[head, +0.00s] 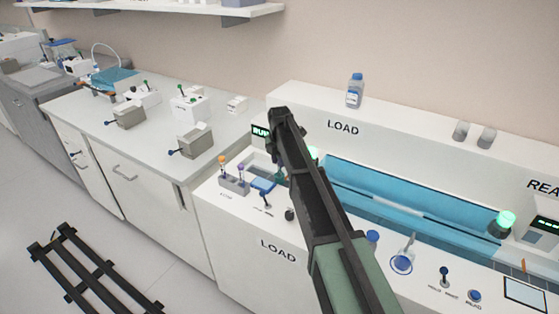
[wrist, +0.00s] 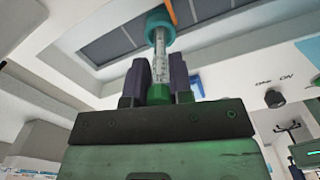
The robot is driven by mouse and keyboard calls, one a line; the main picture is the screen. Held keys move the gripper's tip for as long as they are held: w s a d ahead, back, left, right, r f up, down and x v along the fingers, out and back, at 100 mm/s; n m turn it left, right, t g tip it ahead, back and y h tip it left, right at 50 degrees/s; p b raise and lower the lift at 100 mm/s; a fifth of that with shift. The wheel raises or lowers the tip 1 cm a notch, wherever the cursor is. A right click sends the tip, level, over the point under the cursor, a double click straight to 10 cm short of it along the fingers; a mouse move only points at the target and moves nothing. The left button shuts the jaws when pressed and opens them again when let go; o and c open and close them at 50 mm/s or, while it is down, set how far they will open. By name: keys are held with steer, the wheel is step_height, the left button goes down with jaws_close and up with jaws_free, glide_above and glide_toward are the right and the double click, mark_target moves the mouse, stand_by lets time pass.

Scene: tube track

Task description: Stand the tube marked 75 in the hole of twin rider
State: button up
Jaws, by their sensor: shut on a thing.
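My gripper (wrist: 158,72) is shut on a clear tube (wrist: 160,48) with a green cap end (wrist: 185,95) in the wrist view. The tube's far end meets a round teal ring (wrist: 160,26), which may be the rider's hole; I cannot tell whether the tube is in it or only in front of it. No marking 75 is readable. In the head view my arm hides most of the gripper and the tube, near the left end of the LOAD bench.
A small rack (head: 233,184) with orange- and purple-capped tubes stands left of my gripper. A blue piece (head: 263,186) lies close by. A long blue trough (head: 400,195) runs right. A bottle (head: 355,90) stands on the ledge behind.

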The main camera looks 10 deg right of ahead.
steer(key=o, duration=0.8)
step_height(320, 180, up, 11)
steer(key=p, duration=1.1)
steer(key=shift+f, duration=0.1)
